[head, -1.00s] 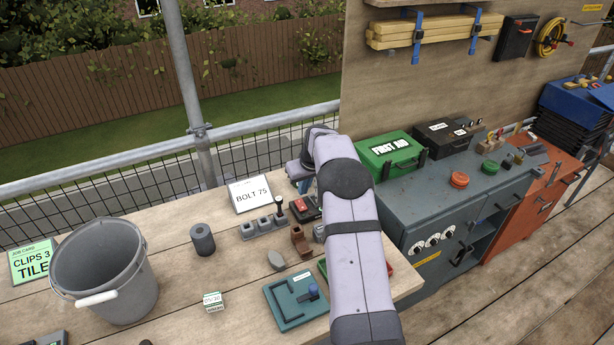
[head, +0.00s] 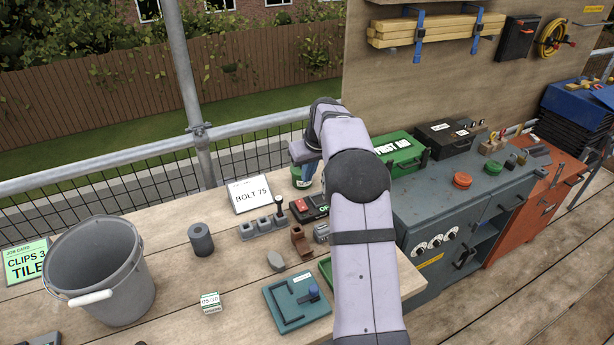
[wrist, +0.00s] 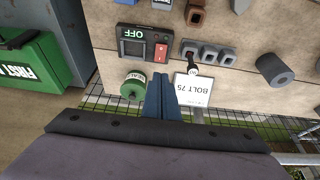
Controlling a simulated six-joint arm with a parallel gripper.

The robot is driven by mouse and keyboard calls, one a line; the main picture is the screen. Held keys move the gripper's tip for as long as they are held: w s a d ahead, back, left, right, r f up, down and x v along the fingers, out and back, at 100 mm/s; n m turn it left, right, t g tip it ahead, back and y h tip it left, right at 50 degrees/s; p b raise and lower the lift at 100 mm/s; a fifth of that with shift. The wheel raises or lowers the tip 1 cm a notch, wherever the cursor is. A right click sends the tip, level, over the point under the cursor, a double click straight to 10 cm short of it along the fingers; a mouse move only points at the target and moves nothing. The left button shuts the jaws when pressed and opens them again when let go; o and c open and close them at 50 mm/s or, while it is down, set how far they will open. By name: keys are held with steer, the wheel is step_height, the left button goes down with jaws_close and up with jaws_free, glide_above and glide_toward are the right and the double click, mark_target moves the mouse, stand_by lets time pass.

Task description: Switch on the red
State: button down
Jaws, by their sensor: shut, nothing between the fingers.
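A red rocker switch (head: 301,204) sits on a small black box (head: 318,213) on the wooden bench. In the wrist view the red switch (wrist: 161,52) shows its marks, and the box's display (wrist: 139,34) reads OFF in green. My gripper (head: 303,158) is above the bench, behind the box in the head view. In the wrist view its blue fingers (wrist: 161,80) are shut with nothing between them, apart from the switch in the picture.
A green-labelled tin (wrist: 132,88) stands close beside the fingers in the wrist view. The BOLT 75 card (head: 251,194), a grey socketed block (head: 262,226) with an upright black-topped pin, and a brown block (head: 301,240) surround the box. A bucket (head: 102,275) stands left.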

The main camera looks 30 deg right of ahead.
steer(key=shift+w+r+b, duration=0.15)
steer(key=shift+w+b, duration=0.5)
steer(key=shift+b, duration=0.5)
steer(key=p, duration=0.5)
glide_toward(298, 200)
steer(key=x, duration=0.5)
steer(key=shift+w+f, duration=0.15)
steer(key=shift+f, duration=0.45)
